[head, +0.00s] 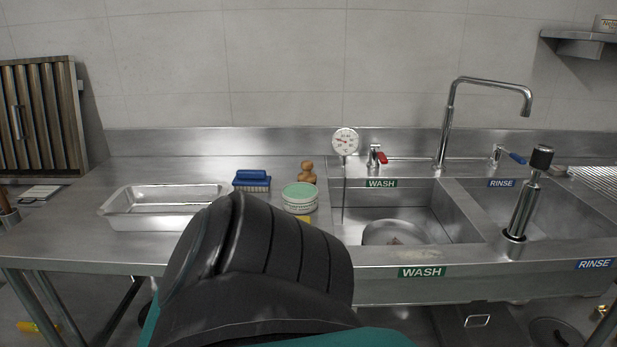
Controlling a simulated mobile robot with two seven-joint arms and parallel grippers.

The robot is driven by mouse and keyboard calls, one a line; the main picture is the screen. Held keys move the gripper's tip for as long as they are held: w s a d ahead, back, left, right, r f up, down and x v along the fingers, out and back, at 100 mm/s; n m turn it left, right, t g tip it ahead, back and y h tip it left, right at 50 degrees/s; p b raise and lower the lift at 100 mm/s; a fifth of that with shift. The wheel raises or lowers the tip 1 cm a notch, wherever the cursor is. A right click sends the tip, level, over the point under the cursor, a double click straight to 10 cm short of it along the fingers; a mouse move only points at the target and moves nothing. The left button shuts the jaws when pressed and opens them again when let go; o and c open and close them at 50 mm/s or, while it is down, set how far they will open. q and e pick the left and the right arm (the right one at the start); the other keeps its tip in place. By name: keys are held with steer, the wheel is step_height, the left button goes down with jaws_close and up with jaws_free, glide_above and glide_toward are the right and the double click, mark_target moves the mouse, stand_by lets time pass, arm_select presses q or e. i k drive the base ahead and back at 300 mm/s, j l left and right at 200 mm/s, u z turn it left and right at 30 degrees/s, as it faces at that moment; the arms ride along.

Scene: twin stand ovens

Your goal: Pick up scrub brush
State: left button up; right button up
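A blue-backed scrub brush (252,179) rests on the steel counter (160,170) in the head view, between a metal tray and a round tin. Its blue handle is on top and its pale bristles face down. A small wooden knobbed object (307,172), perhaps another brush, stands just right of it. A large black and teal part of my own body fills the lower middle of the view and hides the counter's front there. Neither of my grippers shows.
A shallow metal tray (118,212) sits left of the brush. A green-lidded tin (299,198) stands in front of the wooden object. The wash sink (458,228) holds a round metal pan (393,232). A dial thermometer (345,141) stands at its back left corner.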

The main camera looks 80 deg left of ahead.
mark_target(255, 180)
steer(key=u, duration=2.95)
steer(key=k+u, duration=0.2)
steer(key=u, duration=0.25)
